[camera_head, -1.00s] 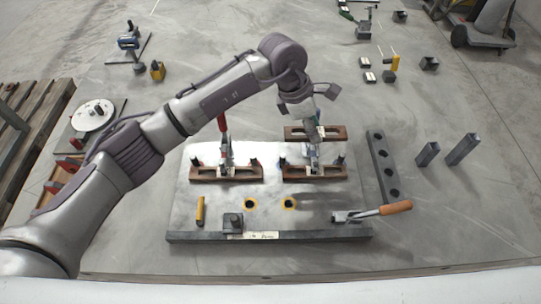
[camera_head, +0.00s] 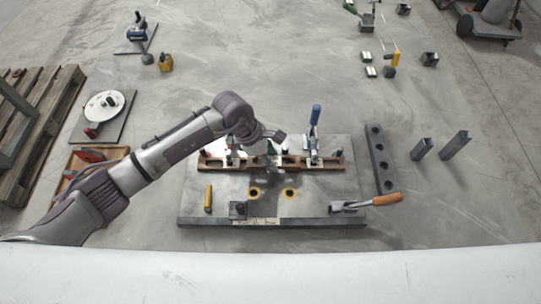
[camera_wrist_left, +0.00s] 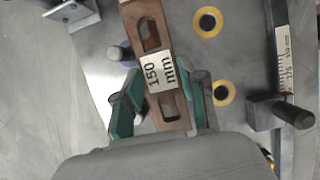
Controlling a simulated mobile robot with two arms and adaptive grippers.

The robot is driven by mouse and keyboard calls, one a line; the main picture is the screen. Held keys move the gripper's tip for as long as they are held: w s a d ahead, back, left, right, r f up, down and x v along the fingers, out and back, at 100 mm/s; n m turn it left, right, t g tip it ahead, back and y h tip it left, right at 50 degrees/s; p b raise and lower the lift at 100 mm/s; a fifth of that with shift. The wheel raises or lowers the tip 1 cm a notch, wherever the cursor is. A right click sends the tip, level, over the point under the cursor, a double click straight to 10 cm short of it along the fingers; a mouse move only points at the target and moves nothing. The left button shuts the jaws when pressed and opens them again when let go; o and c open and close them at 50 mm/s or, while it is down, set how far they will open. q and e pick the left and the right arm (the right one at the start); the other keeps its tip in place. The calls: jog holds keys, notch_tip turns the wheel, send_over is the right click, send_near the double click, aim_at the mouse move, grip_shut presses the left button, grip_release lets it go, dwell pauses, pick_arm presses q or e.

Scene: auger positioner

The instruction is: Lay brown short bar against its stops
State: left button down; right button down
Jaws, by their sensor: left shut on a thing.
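My left gripper (camera_wrist_left: 161,104) is shut on the brown short bar (camera_wrist_left: 147,14), with its green fingers on either side near the bar's white "150 mm" label. In the head view my left gripper (camera_head: 270,160) is over the middle of the steel plate (camera_head: 225,190), between two brown pieces (camera_head: 213,163) (camera_head: 325,164); it hides part of what it holds. A dark round pin (camera_wrist_left: 120,53) stands beside the bar in the wrist view, with a small gap showing. Whether the bar touches its stops I cannot tell. My right gripper is not in view.
A toggle clamp with a raised blue handle (camera_head: 316,115) stands at the plate's right. Two yellow-ringed holes (camera_head: 254,192) (camera_head: 290,194) lie in front of the gripper. An orange-handled clamp (camera_head: 386,199) is at the front right. A dark bar with holes (camera_head: 380,158) lies right of the plate.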

pick_arm(q)
jog(key=shift+d+f, duration=0.1)
jog(key=shift+f, duration=0.5)
jog(key=shift+f+b, duration=0.4)
jog(key=shift+b, duration=0.05)
jog(key=c, duration=0.7)
grip_release()
jog(key=shift+o, duration=0.2)
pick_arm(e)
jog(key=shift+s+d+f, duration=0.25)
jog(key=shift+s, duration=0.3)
